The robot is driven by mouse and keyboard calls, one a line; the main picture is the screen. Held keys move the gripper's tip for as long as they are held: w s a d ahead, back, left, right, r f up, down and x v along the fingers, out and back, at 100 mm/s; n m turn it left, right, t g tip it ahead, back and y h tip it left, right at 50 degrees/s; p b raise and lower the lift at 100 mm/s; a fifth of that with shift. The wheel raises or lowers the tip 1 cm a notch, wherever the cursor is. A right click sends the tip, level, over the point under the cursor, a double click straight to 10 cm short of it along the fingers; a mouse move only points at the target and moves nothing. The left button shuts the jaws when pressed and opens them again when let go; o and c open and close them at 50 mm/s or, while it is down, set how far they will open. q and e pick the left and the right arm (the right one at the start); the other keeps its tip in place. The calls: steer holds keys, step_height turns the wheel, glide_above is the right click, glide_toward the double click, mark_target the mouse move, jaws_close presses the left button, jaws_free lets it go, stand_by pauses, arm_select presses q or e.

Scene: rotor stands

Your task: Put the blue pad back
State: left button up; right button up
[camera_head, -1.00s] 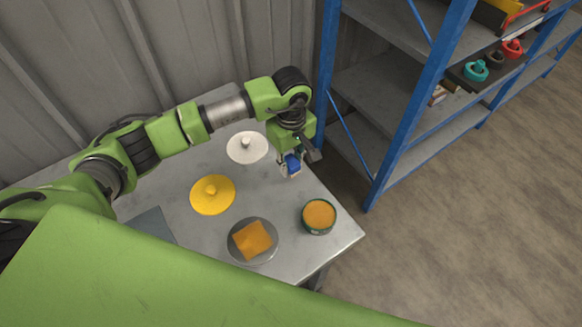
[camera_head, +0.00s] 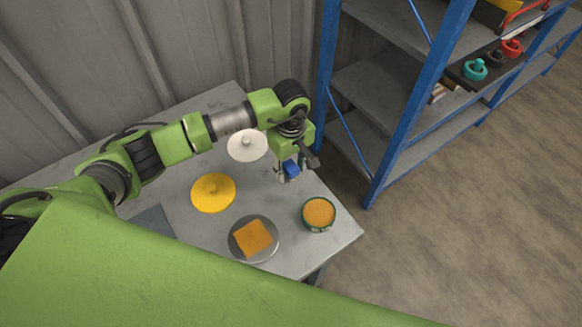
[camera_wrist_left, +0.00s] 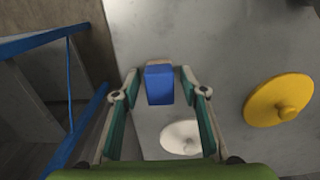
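The blue pad (camera_head: 292,169) is a small blue block at the back right of the grey table, close to its edge. In the left wrist view the blue pad (camera_wrist_left: 160,86) stands between my left fingertips, with a pale strip at its far end. My left gripper (camera_head: 289,173) points down around the pad. In the left wrist view the left gripper (camera_wrist_left: 158,73) looks open, with a narrow gap beside the pad. The pad's underside and its exact contact with the table are hidden. My right gripper is not in view.
On the table (camera_head: 180,175) are a white lidded disc (camera_head: 247,146), a yellow disc (camera_head: 213,193), a grey plate (camera_head: 265,254) with an orange square (camera_head: 252,238), and a green round container (camera_head: 319,214) with orange inside. A blue-framed shelf (camera_head: 402,120) stands at the right.

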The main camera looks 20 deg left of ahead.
mark_target(291, 166)
arm_select(q)
steer(key=shift+r, duration=0.2)
steer(key=shift+w+r, duration=0.1)
steer(key=shift+r, duration=0.15)
step_height(291, 166, up, 11)
steer(key=b, duration=0.2)
steer(key=shift+r, duration=0.2)
steer(key=shift+a, duration=0.1)
